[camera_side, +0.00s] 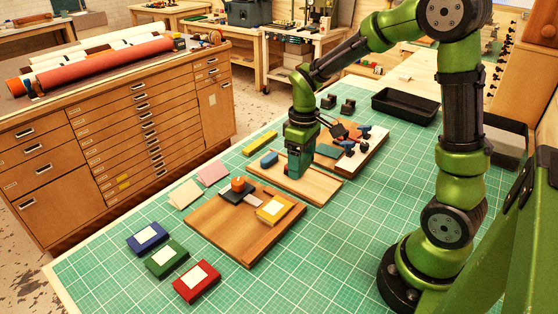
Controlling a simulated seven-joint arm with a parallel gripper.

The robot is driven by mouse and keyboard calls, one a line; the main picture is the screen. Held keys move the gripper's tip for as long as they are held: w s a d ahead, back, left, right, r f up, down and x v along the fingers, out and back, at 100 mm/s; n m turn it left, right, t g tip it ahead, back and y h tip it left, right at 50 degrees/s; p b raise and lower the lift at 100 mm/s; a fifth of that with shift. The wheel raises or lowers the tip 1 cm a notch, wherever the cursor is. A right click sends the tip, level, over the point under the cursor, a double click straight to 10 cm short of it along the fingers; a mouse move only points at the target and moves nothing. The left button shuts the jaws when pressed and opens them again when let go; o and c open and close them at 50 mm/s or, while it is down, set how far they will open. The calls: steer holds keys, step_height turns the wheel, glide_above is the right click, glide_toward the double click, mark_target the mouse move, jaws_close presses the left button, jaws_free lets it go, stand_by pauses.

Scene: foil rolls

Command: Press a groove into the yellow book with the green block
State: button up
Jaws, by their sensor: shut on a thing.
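The yellow book (264,215) lies on the brown wooden board (230,238), near its right side, with a pale label on top. My gripper (301,150) points down over the pale wooden tray (322,187) behind that board. It is shut on the green block (297,168), which hangs upright below the fingers. The block's lower end is at or just above the tray; I cannot tell whether it touches. The block is behind the book and apart from it. The fingertips are hard to make out against the block.
A blue block (268,159) sits left of my gripper. A dark pad with an orange knob (238,184) is on the board beside the book. Blue (139,246), green (157,267) and red (187,292) books lie at front left. A tool board (372,158) stands behind right. The mat's right front is clear.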

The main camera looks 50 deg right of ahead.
glide_toward(278, 210)
steer(key=shift+s+d+f, duration=0.25)
steer(key=shift+d+f, duration=0.05)
steer(key=shift+d, duration=0.4)
steer(key=shift+f+m, duration=0.1)
steer(key=shift+m, duration=0.6)
steer(key=shift+w+d+f, duration=0.1)
steer(key=shift+f, duration=2.4)
steer(key=shift+f, duration=0.5)
steer(key=shift+a, duration=1.7)
steer(key=shift+d, duration=0.3)
steer(key=shift+d+r, duration=0.1)
steer(key=shift+d, duration=0.1)
steer(key=shift+d, duration=0.4)
